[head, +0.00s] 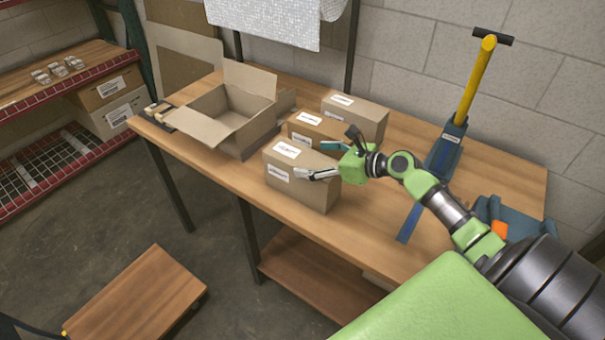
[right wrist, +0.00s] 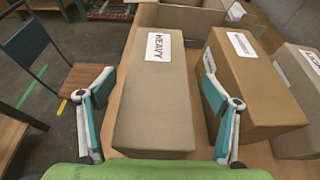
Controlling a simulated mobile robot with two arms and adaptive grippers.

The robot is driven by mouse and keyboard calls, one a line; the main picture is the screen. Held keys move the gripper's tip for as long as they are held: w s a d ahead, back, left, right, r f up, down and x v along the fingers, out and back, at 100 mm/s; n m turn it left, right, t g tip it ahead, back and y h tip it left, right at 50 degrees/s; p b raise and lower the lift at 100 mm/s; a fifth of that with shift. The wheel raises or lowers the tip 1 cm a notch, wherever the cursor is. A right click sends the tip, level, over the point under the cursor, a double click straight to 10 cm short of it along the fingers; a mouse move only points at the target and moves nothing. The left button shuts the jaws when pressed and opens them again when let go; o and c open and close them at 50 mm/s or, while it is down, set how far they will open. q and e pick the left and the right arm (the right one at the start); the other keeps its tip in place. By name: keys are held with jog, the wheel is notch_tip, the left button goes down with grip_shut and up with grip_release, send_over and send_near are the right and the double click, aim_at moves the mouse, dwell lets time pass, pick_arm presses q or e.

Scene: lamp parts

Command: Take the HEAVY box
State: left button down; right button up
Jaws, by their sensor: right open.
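The HEAVY box (head: 305,195) is a closed brown carton at the front edge of the wooden table in the head view. White labels are on its top and side. In the right wrist view the box (right wrist: 155,110) lies lengthwise ahead of me, and its top label reads HEAVY. My right gripper (head: 310,158) is open. Its two fingers (right wrist: 154,85) are spread on either side of the box, one at the left and one in the gap at the right. I cannot tell whether they touch it. My left gripper is not in view.
A second closed box (head: 313,131) stands close behind the HEAVY box, with a third box (head: 362,117) beyond. An open carton (head: 200,120) is at the left. A blue tool with a yellow handle (head: 478,75) stands at the right. Red-edged shelves (head: 70,85) are far left.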

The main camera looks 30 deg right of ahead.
aim_at(303, 156)
jog(key=x, duration=0.4)
jog(key=shift+a+f, duration=0.2)
jog(key=shift+f, duration=0.05)
jog(key=shift+c, duration=0.4)
jog(key=c, duration=1.9)
jog(key=shift+w+d+r+p, duration=0.1)
jog(key=shift+r+p, duration=0.2)
jog(key=shift+r, duration=0.1)
jog(key=shift+c, duration=1)
jog(key=shift+f, duration=0.1)
jog(key=shift+w, duration=0.1)
